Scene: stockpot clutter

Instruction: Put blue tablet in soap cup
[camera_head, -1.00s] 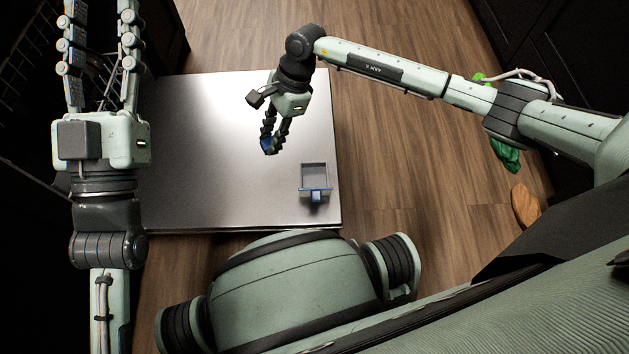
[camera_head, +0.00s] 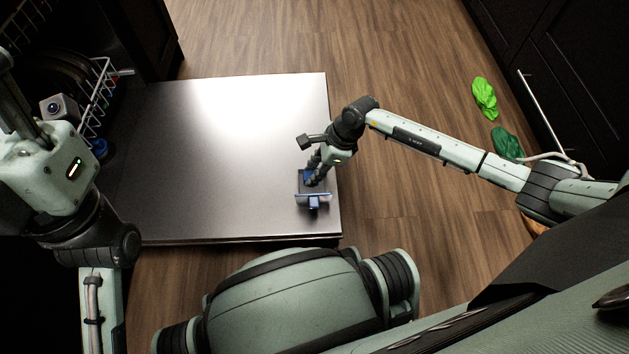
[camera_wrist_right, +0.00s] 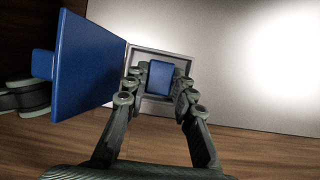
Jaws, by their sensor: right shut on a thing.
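The soap cup (camera_head: 300,188) is a small grey square recess in the silver dishwasher door, near its right front corner. Its blue lid (camera_head: 313,200) stands open on the near side. In the right wrist view the blue lid (camera_wrist_right: 85,65) is at the left and the grey cup rim (camera_wrist_right: 150,55) lies behind the fingers. My right gripper (camera_head: 311,181) is over the cup, its fingers shut on the blue tablet (camera_wrist_right: 160,78). The tablet appears within the cup's outline; whether it touches the bottom I cannot tell. My left arm is at the left edge, its fingers out of the frame.
The silver door (camera_head: 220,140) is otherwise clear. A dish rack (camera_head: 100,90) with plates stands at the left. A bright green cloth (camera_head: 485,98) and a dark green cloth (camera_head: 507,143) lie on the wood floor at the right.

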